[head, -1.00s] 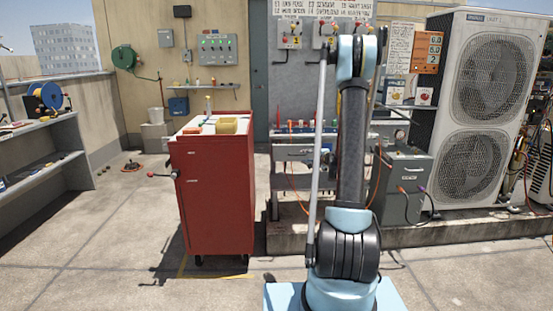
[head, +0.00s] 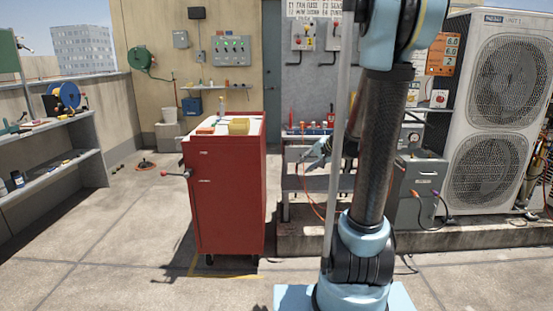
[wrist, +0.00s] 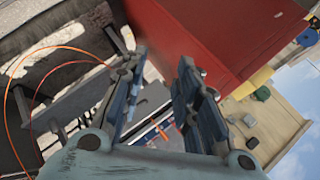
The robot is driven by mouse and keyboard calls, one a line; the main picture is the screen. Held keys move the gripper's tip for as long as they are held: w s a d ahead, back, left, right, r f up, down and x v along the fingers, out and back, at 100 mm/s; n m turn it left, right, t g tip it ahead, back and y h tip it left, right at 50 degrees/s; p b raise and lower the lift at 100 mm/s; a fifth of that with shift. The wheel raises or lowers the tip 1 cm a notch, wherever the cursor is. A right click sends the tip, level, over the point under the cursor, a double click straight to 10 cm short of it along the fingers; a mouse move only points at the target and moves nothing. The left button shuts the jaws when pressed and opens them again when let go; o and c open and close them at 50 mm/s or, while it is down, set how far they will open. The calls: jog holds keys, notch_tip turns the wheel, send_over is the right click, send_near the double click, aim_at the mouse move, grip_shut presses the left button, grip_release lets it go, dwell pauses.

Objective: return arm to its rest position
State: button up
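My arm rises from its light blue base in the head view, with a dark link leaning to the right and its upper joint cut off by the top edge. My gripper (head: 318,150) shows small and partly hidden behind that link, in front of the grey cart (head: 300,182). In the wrist view my gripper (wrist: 160,62) has its two dark fingers spread apart, with nothing held between them. The red cabinet (wrist: 225,35) lies beyond the fingertips.
The red tool cabinet (head: 228,205) stands left of my arm. A grey box (head: 425,185) and the condenser unit (head: 495,110) stand on the right. An orange cable (wrist: 45,48) loops near the gripper in the wrist view. The floor at left is open, up to a shelf (head: 60,160).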

jog(key=s+d+f+n+g+h, duration=0.1)
jog(key=s+d+f+n+h, duration=0.1)
jog(key=s, duration=0.9)
jog(key=s+d+f+n+g+h, duration=0.2)
jog(key=s+f, duration=0.1)
jog(key=s, duration=0.8)
jog(key=s+d+f+n+g+h, duration=0.1)
jog(key=s+d+f+n+g, duration=0.1)
jog(key=s, duration=0.9)
jog(key=shift+s+f+h, duration=0.2)
jog(key=shift+f+h, duration=0.05)
jog(key=shift+h, duration=0.15)
jog(key=shift+w+f, duration=0.2)
jog(key=shift+w, duration=0.2)
